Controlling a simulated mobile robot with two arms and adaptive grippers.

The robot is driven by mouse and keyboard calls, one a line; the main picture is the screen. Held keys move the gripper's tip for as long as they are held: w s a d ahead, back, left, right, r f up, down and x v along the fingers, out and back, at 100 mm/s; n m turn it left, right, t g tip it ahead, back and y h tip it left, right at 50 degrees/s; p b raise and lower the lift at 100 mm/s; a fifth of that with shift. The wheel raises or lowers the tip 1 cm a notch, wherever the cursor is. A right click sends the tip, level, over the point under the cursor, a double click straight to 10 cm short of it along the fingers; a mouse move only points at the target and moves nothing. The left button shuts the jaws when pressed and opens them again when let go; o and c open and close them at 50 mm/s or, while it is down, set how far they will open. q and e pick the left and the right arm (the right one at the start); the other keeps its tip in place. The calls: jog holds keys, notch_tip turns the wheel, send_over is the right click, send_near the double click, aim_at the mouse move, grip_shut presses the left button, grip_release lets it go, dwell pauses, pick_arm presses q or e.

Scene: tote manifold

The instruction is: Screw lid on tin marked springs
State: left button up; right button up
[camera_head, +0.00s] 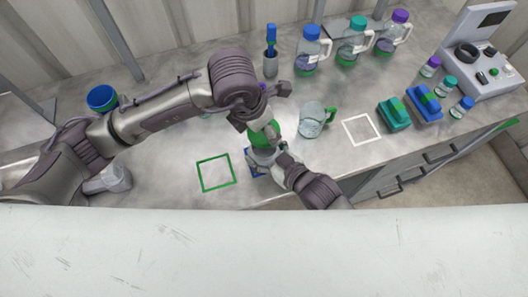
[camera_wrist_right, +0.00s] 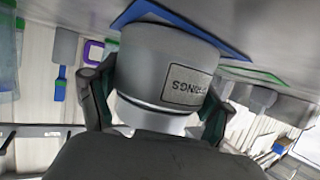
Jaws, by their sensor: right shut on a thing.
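The grey tin (camera_wrist_right: 165,65) fills the middle of the right wrist view, its SPRINGS label upside down there. My right gripper (camera_wrist_right: 150,105) is shut around its sides. In the head view the tin (camera_head: 259,158) is mostly hidden by my right gripper (camera_head: 272,155), which reaches in from the lower right.
A blue square outline (camera_wrist_right: 190,28) lies by the tin's base. A green square outline (camera_head: 216,172) is left, a white one (camera_head: 361,128) right. A glass jug (camera_head: 312,121) stands close right. Bottles, including a blue-capped one (camera_head: 309,50), and green (camera_head: 394,113) and blue containers (camera_head: 424,103) stand farther right.

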jog(key=c, duration=0.3)
pick_arm(q)
jog(key=shift+f, duration=2.45)
jog(key=shift+f, duration=0.1)
jog(key=shift+f, duration=0.8)
jog(key=shift+f, duration=0.55)
